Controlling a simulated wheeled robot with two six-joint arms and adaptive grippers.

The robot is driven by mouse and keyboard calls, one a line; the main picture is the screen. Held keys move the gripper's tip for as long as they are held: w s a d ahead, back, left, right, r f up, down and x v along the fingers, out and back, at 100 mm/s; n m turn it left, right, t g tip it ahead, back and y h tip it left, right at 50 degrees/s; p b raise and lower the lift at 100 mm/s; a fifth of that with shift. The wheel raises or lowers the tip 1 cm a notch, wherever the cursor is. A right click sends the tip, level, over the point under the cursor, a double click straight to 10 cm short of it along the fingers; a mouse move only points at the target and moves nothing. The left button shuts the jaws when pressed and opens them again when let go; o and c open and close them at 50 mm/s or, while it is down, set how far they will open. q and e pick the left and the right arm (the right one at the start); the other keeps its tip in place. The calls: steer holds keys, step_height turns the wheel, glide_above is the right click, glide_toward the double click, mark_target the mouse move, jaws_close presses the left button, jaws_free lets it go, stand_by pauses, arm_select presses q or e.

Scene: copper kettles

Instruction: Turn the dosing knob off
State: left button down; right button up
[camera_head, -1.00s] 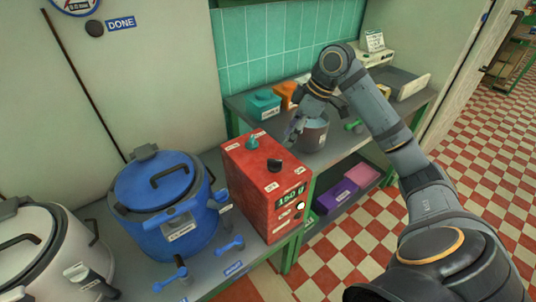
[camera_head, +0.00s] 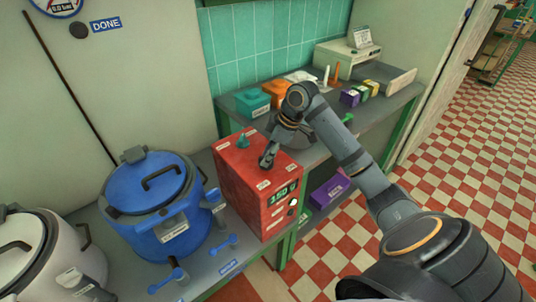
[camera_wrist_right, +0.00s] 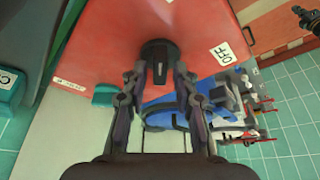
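The red dosing box (camera_head: 246,187) stands on the counter beside the blue kettle (camera_head: 150,215). It has a green-lit display (camera_head: 283,193) on its front and a small teal part (camera_head: 243,141) on top. In the right wrist view the black dosing knob (camera_wrist_right: 159,52) sits on the red top, with a white OFF label (camera_wrist_right: 222,53) to its right. My right gripper (camera_wrist_right: 159,76) is open, its fingertips on either side of the knob's near end; contact is unclear. In the head view my right gripper (camera_head: 267,159) covers most of the knob. My left gripper is out of view.
A white kettle (camera_head: 40,262) stands at the lower left. Blue valve handles (camera_head: 223,244) stick out near the counter's front edge. Behind the box, a shelf (camera_head: 232,111) holds teal and orange containers (camera_head: 276,92), small boxes and a scale-like device (camera_head: 345,55). A purple box (camera_head: 328,190) sits below.

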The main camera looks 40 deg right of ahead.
jaws_close()
steer(key=shift+r+m+p, duration=0.15)
steer(key=shift+m+p, duration=0.15)
steer(key=shift+p, duration=0.2)
steer(key=m+h+p, duration=0.1)
steer(key=m+p, duration=0.3)
steer(key=p, duration=0.3)
steer(key=m+h+p, duration=0.2)
steer(key=m+p, duration=0.3)
steer(key=p, duration=0.2)
steer(key=a+m+t+h+p, duration=0.1)
steer(key=m+h+p, duration=0.1)
steer(key=m+p, duration=0.3)
steer(key=shift+s+r+p, duration=0.1)
steer(key=shift+r+p, duration=0.05)
steer(key=shift+p, duration=0.85)
steer(key=shift+f+m+h+p, duration=0.2)
steer(key=shift+m+h+p, duration=0.5)
steer(key=shift+m+p, duration=0.85)
steer(key=shift+m, duration=0.25)
steer(key=shift+d, duration=0.1)
